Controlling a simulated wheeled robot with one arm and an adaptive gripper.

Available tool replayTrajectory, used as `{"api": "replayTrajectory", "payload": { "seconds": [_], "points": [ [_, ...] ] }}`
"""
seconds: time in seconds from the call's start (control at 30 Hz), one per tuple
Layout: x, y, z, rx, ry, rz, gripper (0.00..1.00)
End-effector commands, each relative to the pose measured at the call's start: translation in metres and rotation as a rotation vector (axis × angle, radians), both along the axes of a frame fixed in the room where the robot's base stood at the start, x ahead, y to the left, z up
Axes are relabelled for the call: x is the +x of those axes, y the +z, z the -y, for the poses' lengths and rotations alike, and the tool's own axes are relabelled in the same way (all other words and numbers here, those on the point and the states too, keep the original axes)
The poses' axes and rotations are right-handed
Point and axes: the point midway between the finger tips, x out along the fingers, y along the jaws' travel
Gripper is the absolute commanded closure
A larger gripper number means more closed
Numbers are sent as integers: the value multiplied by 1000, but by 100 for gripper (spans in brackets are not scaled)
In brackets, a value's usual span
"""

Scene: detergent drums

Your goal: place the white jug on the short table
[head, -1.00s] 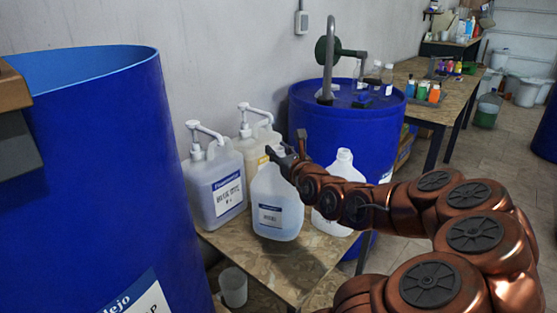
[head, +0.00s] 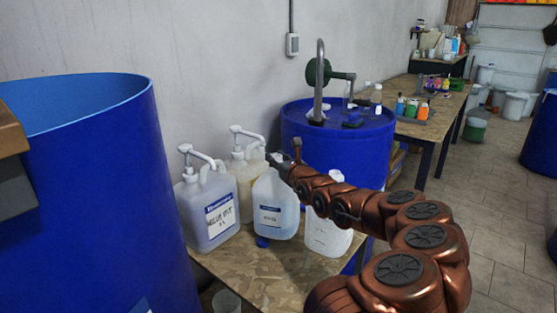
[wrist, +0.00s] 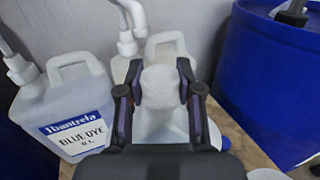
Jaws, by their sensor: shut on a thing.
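A translucent white jug (head: 275,212) with a label is held in my gripper (head: 281,163). My gripper is shut on its neck, and the wrist view shows the jug's top (wrist: 162,88) between the two fingers. The jug appears raised a little above the low wooden table (head: 268,282). A second white jug (head: 328,235) stands just right of it on that table, partly hidden by my arm. The bottom of the held jug is not seen in the wrist view.
A pump jug labelled blue dye (head: 208,215) and a beige pump jug (head: 243,175) stand close left and behind. A small blue object (head: 262,242) lies below the held jug. Blue drums (head: 90,200) flank the table. A longer table (head: 435,105) stands behind.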

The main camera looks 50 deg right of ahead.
Motion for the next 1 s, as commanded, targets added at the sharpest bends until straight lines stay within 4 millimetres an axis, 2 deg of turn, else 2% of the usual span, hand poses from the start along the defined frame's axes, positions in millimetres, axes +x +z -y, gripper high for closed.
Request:
{"api": "replayTrajectory", "payload": {
  "seconds": [0.03,0.33,0.87,1.0],
  "points": [
    [4,5,4,-1,0,4,100],
    [17,1,26,1,-3,0,100],
    [28,3,36,-5,2,3,100],
    [28,-16,36,1,2,1,100]
  ]
}}
